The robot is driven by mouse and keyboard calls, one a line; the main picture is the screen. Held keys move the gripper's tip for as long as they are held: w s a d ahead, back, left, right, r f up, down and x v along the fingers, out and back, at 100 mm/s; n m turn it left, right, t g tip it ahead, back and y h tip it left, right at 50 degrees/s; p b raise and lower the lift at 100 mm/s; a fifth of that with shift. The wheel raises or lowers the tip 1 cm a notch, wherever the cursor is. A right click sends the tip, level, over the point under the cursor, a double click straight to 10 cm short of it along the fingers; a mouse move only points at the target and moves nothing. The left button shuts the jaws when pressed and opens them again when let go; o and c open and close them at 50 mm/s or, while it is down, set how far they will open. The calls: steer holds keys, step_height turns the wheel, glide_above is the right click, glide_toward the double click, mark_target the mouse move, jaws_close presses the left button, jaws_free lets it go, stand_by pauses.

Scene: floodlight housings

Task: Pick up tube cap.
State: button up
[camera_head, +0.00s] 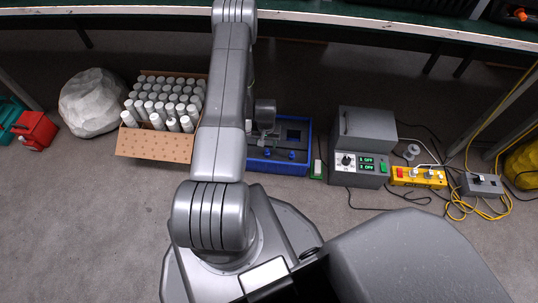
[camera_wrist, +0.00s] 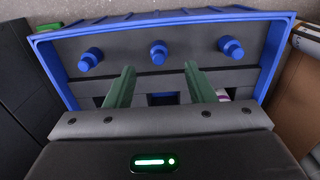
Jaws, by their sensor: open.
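Three small blue pieces with round heads, which look like tube caps, stand in a row in a grey insert: left (camera_wrist: 91,58), middle (camera_wrist: 158,53) and right (camera_wrist: 231,48). The insert lies in a blue crate (camera_wrist: 58,73), which also shows in the head view (camera_head: 279,168). My gripper (camera_wrist: 159,66) is open, its two green fingers over the insert on the near side of the row. The middle piece appears between the fingertips, beyond them, with nothing held. A whitish item (camera_wrist: 222,95) is partly hidden by the right finger. My arm hides part of the crate in the head view.
A cardboard box (camera_head: 155,147) of white-topped tubes stands left of the crate, with a pale rock (camera_head: 92,102) further left. A grey control unit (camera_head: 360,150), a yellow switch box (camera_head: 418,177) and loose cables lie to the right. A bench edge (camera_head: 400,28) runs behind.

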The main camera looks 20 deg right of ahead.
mark_target(267, 150)
steer(key=f, duration=0.2)
steer(key=f+b, duration=0.1)
steer(key=f, duration=0.1)
steer(key=f+b, duration=0.1)
steer(key=f, duration=0.2)
steer(key=shift+w+d, duration=0.2)
steer(key=shift+d, duration=0.05)
steer(key=c, duration=1)
